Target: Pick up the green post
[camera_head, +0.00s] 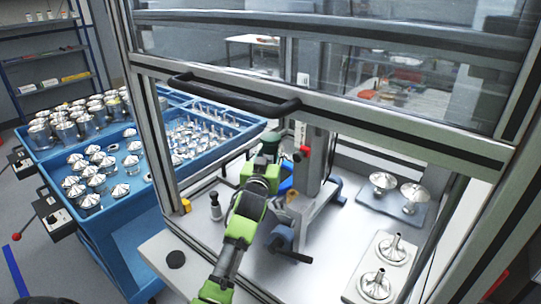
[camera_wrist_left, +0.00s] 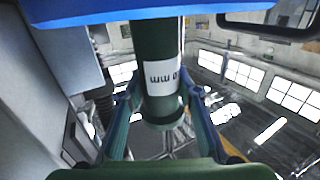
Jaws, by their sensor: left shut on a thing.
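The green post (camera_wrist_left: 160,65) shows in the left wrist view as a dark green upright cylinder with a white label (camera_wrist_left: 163,78), its print upside down there. My left gripper (camera_wrist_left: 161,100) is shut on it, one finger on each side of its lower end in that picture. A blue part (camera_wrist_left: 170,12) crosses the top of that view and hides the post's other end. In the head view my left gripper (camera_head: 265,160) is inside the framed enclosure, beside the grey press column (camera_head: 314,160); I cannot clearly tell the post from the gripper there. My right gripper is not in view.
The enclosure's raised window with a black handle (camera_head: 235,98) stands in front of the work area. Metal funnel-shaped parts stand on a grey plate (camera_head: 388,206) and a white plate (camera_head: 362,268) at right. A blue cart (camera_head: 125,215) with many metal parts stands at left.

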